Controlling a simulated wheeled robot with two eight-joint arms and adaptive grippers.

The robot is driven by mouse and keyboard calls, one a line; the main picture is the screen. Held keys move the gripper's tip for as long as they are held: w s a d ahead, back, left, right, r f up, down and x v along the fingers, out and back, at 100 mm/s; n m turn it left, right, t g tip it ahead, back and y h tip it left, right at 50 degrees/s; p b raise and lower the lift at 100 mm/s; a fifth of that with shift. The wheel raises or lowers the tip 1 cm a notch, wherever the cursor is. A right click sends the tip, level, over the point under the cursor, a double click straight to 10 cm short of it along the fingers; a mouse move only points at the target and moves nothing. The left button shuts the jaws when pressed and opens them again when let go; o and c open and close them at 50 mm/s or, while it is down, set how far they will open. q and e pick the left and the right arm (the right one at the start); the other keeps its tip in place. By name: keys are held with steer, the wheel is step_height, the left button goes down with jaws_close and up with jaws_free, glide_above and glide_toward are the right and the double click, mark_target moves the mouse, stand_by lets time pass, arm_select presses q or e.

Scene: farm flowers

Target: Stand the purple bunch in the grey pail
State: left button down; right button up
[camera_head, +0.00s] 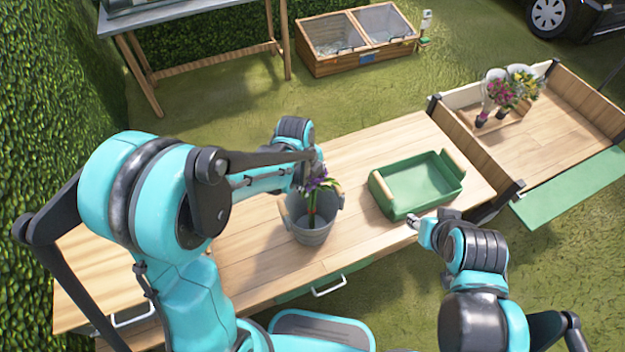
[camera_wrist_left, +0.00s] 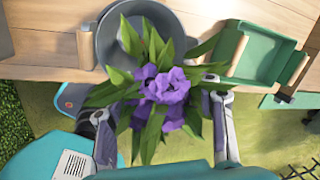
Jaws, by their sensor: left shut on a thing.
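The purple bunch (camera_head: 318,184), purple blooms with long green leaves, is in my left gripper (camera_head: 314,166), whose fingers are partly hidden by my arm and the leaves. In the left wrist view the bunch (camera_wrist_left: 165,88) fills the space between the fingers (camera_wrist_left: 165,115). The grey pail (camera_head: 311,237) stands upright on the wooden table with a wooden grip at each side. The stems show against the pail's inside; I cannot tell whether they touch its bottom. The pail (camera_wrist_left: 108,45) also shows behind the leaves. My right gripper (camera_head: 420,226) is low beside the green tray, its jaws unclear.
The empty green tray (camera_head: 383,198) with wooden handles sits right of the pail on the table (camera_head: 262,262). A wooden cart bed (camera_head: 565,112) beyond the table's right end holds other flowers (camera_head: 508,92). Bare tabletop lies left of the pail.

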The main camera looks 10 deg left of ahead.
arm_select(q)
steer(key=c, duration=0.5)
jaws_free()
steer(key=shift+r, duration=0.1)
steer(key=v, duration=1.2)
